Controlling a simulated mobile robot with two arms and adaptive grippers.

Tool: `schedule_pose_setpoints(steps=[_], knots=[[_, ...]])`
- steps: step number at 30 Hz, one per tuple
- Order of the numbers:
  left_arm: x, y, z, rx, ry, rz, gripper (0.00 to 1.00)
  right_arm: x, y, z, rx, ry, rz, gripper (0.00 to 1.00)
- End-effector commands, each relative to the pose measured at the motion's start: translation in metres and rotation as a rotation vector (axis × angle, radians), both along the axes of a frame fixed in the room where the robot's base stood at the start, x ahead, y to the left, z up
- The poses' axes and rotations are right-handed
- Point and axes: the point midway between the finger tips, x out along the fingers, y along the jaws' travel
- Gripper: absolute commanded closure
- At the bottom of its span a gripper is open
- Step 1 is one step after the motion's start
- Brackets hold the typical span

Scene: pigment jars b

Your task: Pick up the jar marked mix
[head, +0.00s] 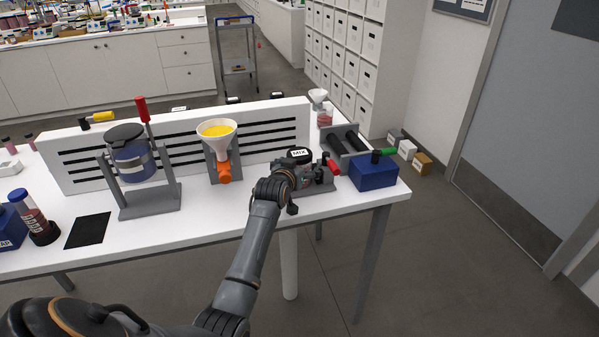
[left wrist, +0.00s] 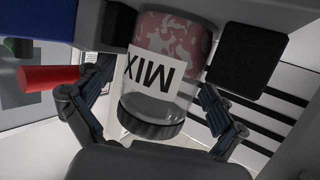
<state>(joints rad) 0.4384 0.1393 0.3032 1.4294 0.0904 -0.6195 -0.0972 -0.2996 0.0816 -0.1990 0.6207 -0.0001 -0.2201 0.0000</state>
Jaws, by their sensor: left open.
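The jar marked mix (head: 299,152) stands near the right part of the white table; in the head view mainly its black lid and white label show. In the left wrist view the clear jar (left wrist: 164,76) appears upside down, with pink and white contents, a MIX label and a dark lid. My left gripper (head: 292,177) is in front of the jar and hides much of it. In the left wrist view the open gripper (left wrist: 155,84) has one finger on each side of the jar; I cannot tell whether they touch it. My right gripper is not in view.
A red handle (head: 333,167) and a blue box (head: 373,172) are close to the right of my left gripper. A grey roller stand (head: 343,146) is behind them. A funnel with yellow powder (head: 217,130) stands to the left. A slotted white panel (head: 262,135) runs behind.

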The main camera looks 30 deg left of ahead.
Motion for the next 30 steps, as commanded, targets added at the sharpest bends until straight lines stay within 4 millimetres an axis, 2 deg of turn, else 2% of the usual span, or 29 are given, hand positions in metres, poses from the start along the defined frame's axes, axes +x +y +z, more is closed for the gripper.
schedule_pose_setpoints(steps=[2, 3, 12, 19, 22, 26, 30], knots=[[0.0, 0.0, 0.0, 0.0, 0.0, 0.0, 0.05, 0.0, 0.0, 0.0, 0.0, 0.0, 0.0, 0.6], [0.0, 0.0, 0.0, 0.0, 0.0, 0.0, 0.09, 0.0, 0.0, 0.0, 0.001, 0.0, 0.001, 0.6], [0.0, 0.0, 0.0, 0.0, 0.001, 0.0, 0.7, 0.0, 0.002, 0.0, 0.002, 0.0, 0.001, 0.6], [0.0, 0.0, 0.002, 0.001, -0.002, 0.0, 0.7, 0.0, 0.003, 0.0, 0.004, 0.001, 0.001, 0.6], [0.0, 0.0, 0.009, 0.001, -0.004, 0.0, 0.7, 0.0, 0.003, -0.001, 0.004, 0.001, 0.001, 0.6], [0.0, 0.0, 0.03, 0.002, -0.007, 0.0, 0.7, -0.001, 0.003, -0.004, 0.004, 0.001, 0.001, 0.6], [0.0, 0.001, 0.06, 0.003, -0.007, 0.001, 0.7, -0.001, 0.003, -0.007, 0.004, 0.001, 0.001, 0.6]])
